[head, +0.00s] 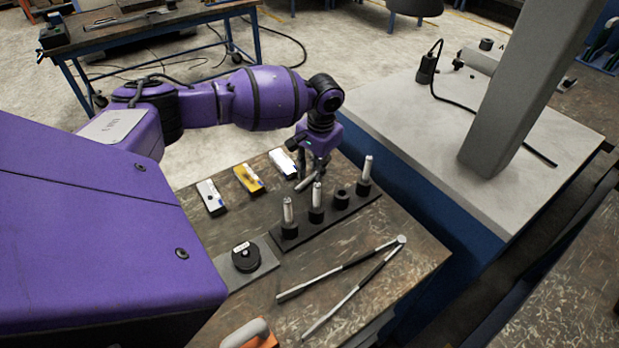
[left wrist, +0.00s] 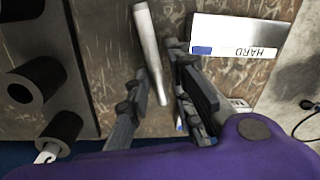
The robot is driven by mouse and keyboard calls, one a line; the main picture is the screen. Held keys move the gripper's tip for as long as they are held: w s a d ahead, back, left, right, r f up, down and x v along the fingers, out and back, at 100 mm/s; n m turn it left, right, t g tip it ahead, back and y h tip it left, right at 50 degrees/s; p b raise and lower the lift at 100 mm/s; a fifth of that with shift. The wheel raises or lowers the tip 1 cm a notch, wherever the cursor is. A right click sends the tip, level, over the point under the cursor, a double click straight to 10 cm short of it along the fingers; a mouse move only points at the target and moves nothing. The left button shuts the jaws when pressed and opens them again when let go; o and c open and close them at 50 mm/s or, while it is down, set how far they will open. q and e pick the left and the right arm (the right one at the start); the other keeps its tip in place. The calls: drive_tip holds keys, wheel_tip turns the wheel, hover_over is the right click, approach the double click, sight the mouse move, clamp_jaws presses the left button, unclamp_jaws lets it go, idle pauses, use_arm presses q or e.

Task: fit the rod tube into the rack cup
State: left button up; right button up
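The silver rod tube (head: 307,183) is tilted in the head view, at the tips of my left gripper (head: 308,170). In the left wrist view the rod tube (left wrist: 151,50) runs between the two fingers of my left gripper (left wrist: 160,68). A narrow gap shows beside the right finger, so the gripper looks open around it. The dark rack (head: 328,216) holds a row of black cups. Its third cup from the left (head: 341,199) is empty; the others hold upright silver rods. My right gripper is not in view.
Several small boxes, one white (head: 283,162), one yellow (head: 249,178) and one grey (head: 211,197), lie behind the rack. A black round piece (head: 245,257) on a plate and open long-handled tongs (head: 365,268) lie in front. A grey-topped bench (head: 420,120) stands at right.

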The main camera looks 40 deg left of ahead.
use_arm(q)
clamp_jaws()
drive_tip(key=shift+r, duration=0.1)
